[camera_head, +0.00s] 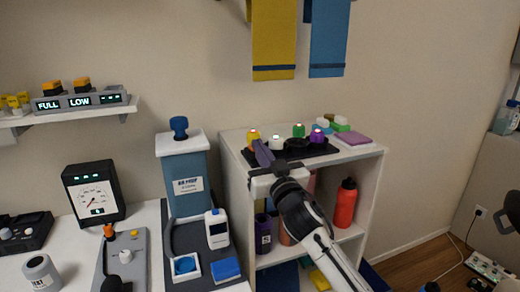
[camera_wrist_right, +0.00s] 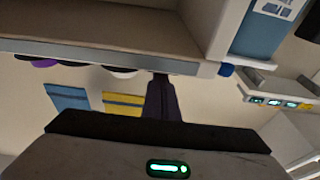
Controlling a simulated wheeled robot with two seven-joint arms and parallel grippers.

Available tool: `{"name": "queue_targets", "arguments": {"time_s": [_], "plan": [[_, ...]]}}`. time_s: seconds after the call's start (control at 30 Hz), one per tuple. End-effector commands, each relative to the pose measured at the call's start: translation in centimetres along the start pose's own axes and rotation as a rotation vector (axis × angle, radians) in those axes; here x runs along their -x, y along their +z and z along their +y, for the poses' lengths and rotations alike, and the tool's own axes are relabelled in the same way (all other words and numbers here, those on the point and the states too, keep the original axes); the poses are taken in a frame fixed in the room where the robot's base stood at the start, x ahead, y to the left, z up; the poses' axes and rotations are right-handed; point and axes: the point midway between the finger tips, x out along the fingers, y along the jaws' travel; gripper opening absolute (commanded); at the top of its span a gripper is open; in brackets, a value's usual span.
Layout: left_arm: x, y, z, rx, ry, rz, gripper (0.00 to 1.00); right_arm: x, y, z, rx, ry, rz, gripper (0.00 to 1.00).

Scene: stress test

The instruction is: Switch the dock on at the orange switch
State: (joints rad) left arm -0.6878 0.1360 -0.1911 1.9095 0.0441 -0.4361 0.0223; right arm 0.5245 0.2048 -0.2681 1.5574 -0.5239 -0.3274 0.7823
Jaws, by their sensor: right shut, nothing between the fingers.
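An orange switch (camera_head: 108,231) stands up from a grey panel (camera_head: 140,262) on the white worktop at the lower left. A grey dock (camera_head: 108,99) with displays reading FULL and LOW sits on the wall shelf at the upper left, with orange-topped blocks on it. The dock also shows at the right of the right wrist view (camera_wrist_right: 275,102). My right gripper (camera_head: 263,153) is shut and empty at the front left of the shelf unit's top, well to the right of the orange switch. Its dark fingers also show in the right wrist view (camera_wrist_right: 162,98).
Between my right gripper and the grey panel stand a blue-grey bin (camera_head: 185,185) with a white lid and a white handheld device (camera_head: 217,229). A black gauge box (camera_head: 93,191) is behind the panel. A black tray (camera_head: 322,150) with coloured pieces lies beside my right gripper.

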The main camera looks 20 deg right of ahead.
Motion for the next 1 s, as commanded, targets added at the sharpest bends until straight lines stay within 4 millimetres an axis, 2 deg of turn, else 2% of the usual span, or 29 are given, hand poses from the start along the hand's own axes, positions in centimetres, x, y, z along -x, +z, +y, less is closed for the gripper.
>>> {"name": "queue_targets", "arguments": {"time_s": [0.27, 0.33, 0.53, 0.63, 0.87, 0.9, 0.93, 1.0], "plan": [[-3.2, 2.9, -0.4, -0.001, -0.001, 0.003, 0.31, 0.4, 1.6, -0.1, -0.003, 0.0, 0.062, 0.0], [-2.8, 2.7, -0.4, -0.001, -0.001, -0.003, 0.31, 0.2, 0.7, 0.0, -0.001, -0.001, 0.069, 0.0], [-2.6, 2.3, -0.3, -0.001, -0.001, 0.001, 0.31, 0.2, 0.7, 0.0, -0.001, -0.001, 0.064, 0.0], [-2.1, 1.8, -0.3, -0.001, -0.001, 0.003, 0.31, 0.1, -0.1, -0.1, -0.002, -0.002, 0.065, 0.0], [0.5, -0.8, 0.0, -0.001, -0.001, 0.005, 0.31, -0.6, -3.9, -0.4, -0.003, -0.006, 0.067, 0.0], [0.5, -0.9, 0.0, -0.001, -0.001, 0.007, 0.31, -0.2, -3.7, -0.5, -0.003, -0.007, 0.065, 0.0], [-0.2, -0.3, -0.1, 0.0, 0.0, 0.012, 0.31, 1.0, -2.4, -0.5, -0.003, -0.007, 0.062, 0.0], [-0.6, -0.1, -0.1, 0.0, 0.0, 0.016, 0.31, 2.8, -1.9, -0.5, -0.003, -0.008, 0.064, 0.0]]}}
